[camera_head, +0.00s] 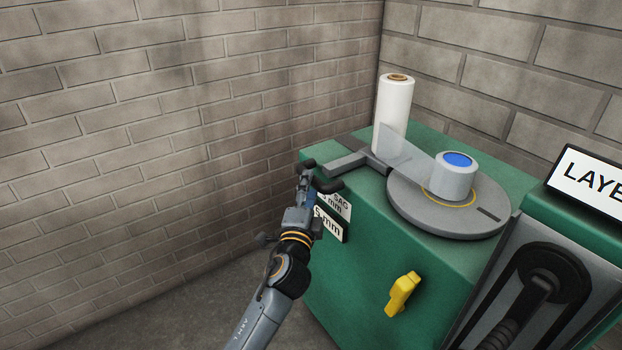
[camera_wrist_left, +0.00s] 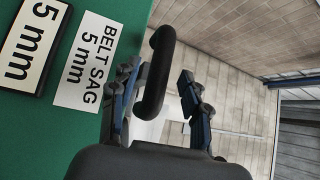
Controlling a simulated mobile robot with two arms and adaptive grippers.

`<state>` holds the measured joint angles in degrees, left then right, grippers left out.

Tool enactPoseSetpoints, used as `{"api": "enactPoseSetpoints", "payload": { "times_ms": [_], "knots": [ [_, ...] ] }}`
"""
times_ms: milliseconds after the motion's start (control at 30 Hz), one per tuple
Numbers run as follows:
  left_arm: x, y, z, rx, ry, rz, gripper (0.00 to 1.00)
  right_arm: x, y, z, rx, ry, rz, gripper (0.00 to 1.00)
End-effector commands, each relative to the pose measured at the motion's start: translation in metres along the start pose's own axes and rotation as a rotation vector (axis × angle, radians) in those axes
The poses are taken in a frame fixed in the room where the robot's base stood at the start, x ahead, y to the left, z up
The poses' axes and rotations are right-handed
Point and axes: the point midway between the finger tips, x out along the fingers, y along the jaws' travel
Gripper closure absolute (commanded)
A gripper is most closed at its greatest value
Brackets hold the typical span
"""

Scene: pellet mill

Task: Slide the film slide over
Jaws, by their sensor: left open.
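The film slide (camera_head: 347,163) is a grey bar on the green machine top, at its left edge, beside the white film roll (camera_head: 394,110). A black handle (camera_head: 329,186) sits at the machine's left edge near the bar; how it joins the bar is partly hidden. My left gripper (camera_head: 311,172) is at this handle, with its fingers open. In the left wrist view the curved black handle (camera_wrist_left: 154,75) lies between the two spread fingers of the gripper (camera_wrist_left: 163,78), closer to the left one. I cannot tell whether they touch. My right gripper is not in view.
A grey turntable (camera_head: 410,205) bears a grey cylinder with a blue top (camera_head: 457,161). A clear film sheet (camera_head: 402,150) runs between roll and cylinder. A yellow lever (camera_head: 402,293) and labels (camera_head: 328,222) are on the machine's front. A brick wall (camera_head: 150,130) stands behind.

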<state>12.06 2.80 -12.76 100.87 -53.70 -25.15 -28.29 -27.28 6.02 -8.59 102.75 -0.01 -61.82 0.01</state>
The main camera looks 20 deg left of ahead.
Motion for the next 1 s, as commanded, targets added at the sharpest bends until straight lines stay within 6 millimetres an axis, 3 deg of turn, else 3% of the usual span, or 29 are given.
{"api": "enactPoseSetpoints", "payload": {
  "times_ms": [200,600,833,1000],
  "knots": [
    [0.030,0.000,0.000,0.000,0.001,0.000,0.53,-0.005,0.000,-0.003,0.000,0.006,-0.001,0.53],
    [0.037,0.000,0.000,0.000,0.001,0.001,0.53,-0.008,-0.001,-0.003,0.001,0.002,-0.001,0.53],
    [0.037,0.001,0.000,0.000,0.001,0.001,0.98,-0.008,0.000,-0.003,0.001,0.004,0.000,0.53],
    [0.037,0.001,0.000,0.000,0.001,0.002,1.00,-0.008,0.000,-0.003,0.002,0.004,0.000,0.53]
  ]
}}
